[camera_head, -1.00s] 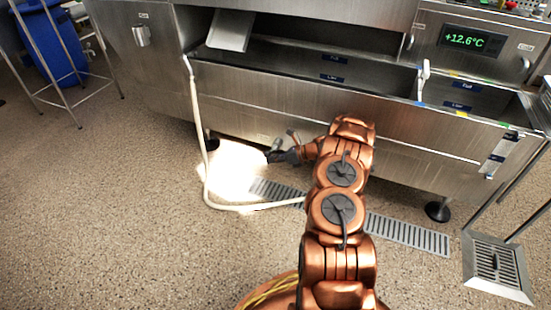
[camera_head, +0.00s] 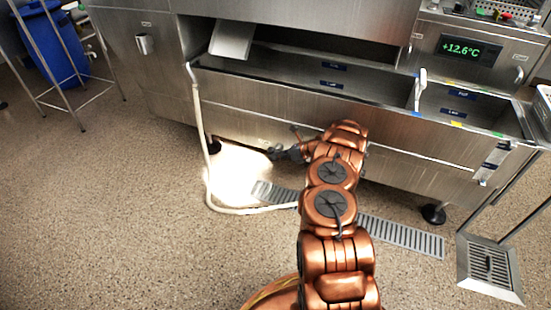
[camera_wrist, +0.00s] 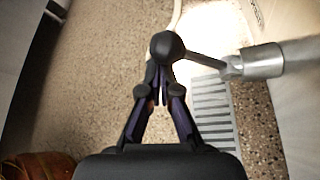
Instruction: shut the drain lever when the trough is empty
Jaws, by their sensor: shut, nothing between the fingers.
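The steel trough (camera_head: 310,100) runs across the head view, with a divider near its right end. Its visible floor looks grey and bare; I cannot tell if a thin layer of water remains. In the wrist view, the drain lever has a black ball knob (camera_wrist: 167,47) on a thin rod, which runs right to a grey metal fitting (camera_wrist: 262,62). My gripper (camera_wrist: 158,74) is shut and empty, its fingertips just short of the knob or touching it; I cannot tell which. In the head view my gripper (camera_head: 277,152) is low under the trough's front, small and partly blurred into the background.
A pale hose (camera_head: 207,165) hangs at the trough's left and curves over the floor. A drain grate (camera_head: 400,235) runs under my arm. A trough foot (camera_head: 434,214) and a framed floor drain (camera_head: 489,266) are at right. Open floor lies at left.

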